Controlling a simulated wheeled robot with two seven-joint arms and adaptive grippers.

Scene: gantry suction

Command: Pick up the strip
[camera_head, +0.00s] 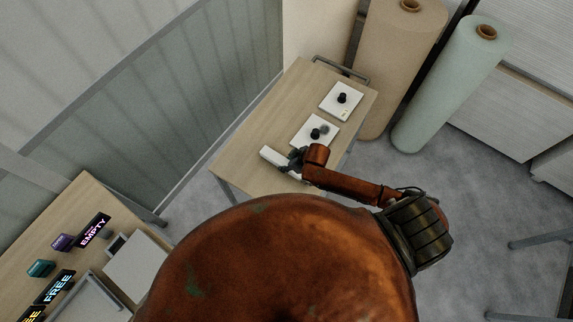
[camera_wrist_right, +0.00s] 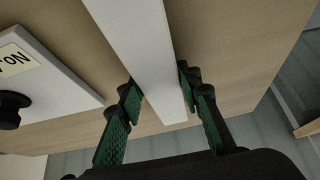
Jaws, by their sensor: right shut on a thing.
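The strip is a long pale grey-white bar (camera_wrist_right: 146,55). In the head view (camera_head: 272,160) it shows at the front part of the wooden table (camera_head: 262,118), below the white plates. My right gripper (camera_head: 296,161) is at the strip's right part. In the right wrist view my right gripper (camera_wrist_right: 158,92) has its green-padded fingers on both sides of the strip, shut on it. Whether the strip touches the table is hard to tell. My left gripper is not in view.
Two white plates with black knobs, a near one (camera_head: 305,138) and a far one (camera_head: 335,108), lie on the table. A brown roll (camera_head: 396,60) and a pale green roll (camera_head: 450,85) stand to the right. Another table (camera_head: 70,215) with signs and small boxes is at lower left.

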